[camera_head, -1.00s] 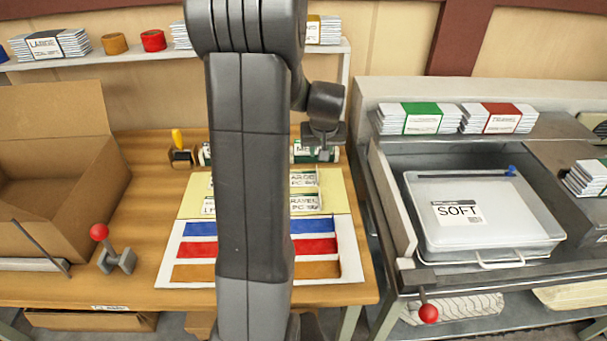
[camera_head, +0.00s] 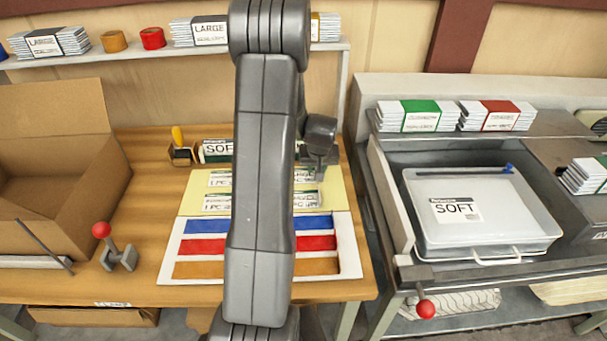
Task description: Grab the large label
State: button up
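Several small white labels lie on the yellow pad (camera_head: 195,192) on the wooden table. The large label (camera_head: 303,174) is at the pad's upper right, partly hidden by my arm and gripper; its "LARGE" wording was clearer a second ago. A second label (camera_head: 306,199) lies just below it, and two others (camera_head: 225,179) show on the left, partly behind my arm. My gripper (camera_head: 317,169) is at the large label's upper right edge, low over the pad. Its fingers are small and dark, so I cannot tell whether they are open, or whether they touch the label.
Blue, red and orange strips (camera_head: 195,247) lie in front. An open cardboard box (camera_head: 85,180) is left; a clear-lidded tray (camera_head: 490,215) marked "SOFT" is right. Packs (camera_head: 209,32) fill the shelf.

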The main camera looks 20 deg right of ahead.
jog(key=shift+w+f, duration=0.1)
jog(key=shift+f, duration=0.1)
jog(key=shift+c, duration=0.5)
grip_shut()
